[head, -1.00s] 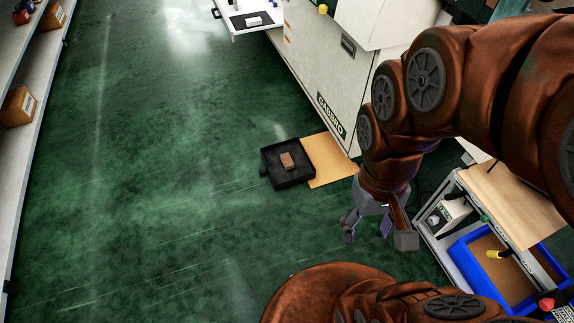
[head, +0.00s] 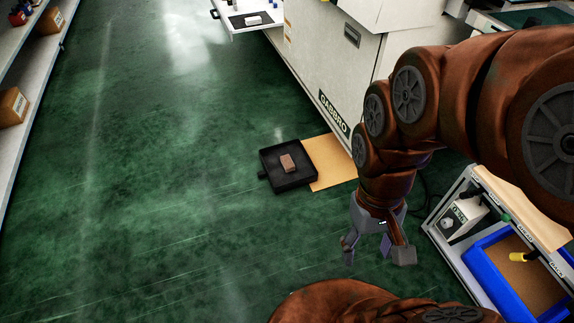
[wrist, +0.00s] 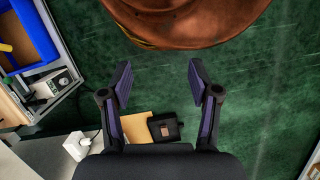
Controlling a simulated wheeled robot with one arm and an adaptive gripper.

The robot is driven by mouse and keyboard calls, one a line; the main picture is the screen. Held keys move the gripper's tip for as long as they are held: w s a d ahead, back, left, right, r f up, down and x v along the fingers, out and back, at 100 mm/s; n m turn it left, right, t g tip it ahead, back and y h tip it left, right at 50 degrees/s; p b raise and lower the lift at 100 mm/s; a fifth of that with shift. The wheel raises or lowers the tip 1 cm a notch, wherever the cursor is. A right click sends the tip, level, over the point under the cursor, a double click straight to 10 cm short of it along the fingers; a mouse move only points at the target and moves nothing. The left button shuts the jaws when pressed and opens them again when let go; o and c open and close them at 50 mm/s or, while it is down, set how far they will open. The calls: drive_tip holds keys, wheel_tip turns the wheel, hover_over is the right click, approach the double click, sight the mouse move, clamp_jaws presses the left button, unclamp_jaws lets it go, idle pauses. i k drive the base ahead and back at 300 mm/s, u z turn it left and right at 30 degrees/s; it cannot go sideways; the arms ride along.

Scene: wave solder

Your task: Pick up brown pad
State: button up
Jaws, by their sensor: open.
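The brown pad (head: 288,163) is a small reddish-brown block. It lies in a black tray (head: 270,182) on the green floor, beside the white machine. The pad also shows small in the wrist view (wrist: 165,131), inside the black tray (wrist: 172,118) near the bottom centre. My gripper (head: 376,252) hangs to the right of the tray and nearer to me in the head view, well apart from the pad. In the wrist view its two fingers (wrist: 160,78) are spread wide with nothing between them.
A tan board (head: 331,162) lies on the floor against the tray. The white machine (head: 330,75) stands behind it. A workbench with a blue bin (head: 478,277) is at the right. A shelf (head: 25,130) runs along the left. The floor between is clear.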

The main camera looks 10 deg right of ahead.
sight(287, 163)
drive_tip(key=u, duration=0.05)
drive_tip(key=i, duration=0.7)
drive_tip(key=u, duration=0.65)
drive_tip(key=i, duration=0.65)
drive_tip(key=u, duration=0.3)
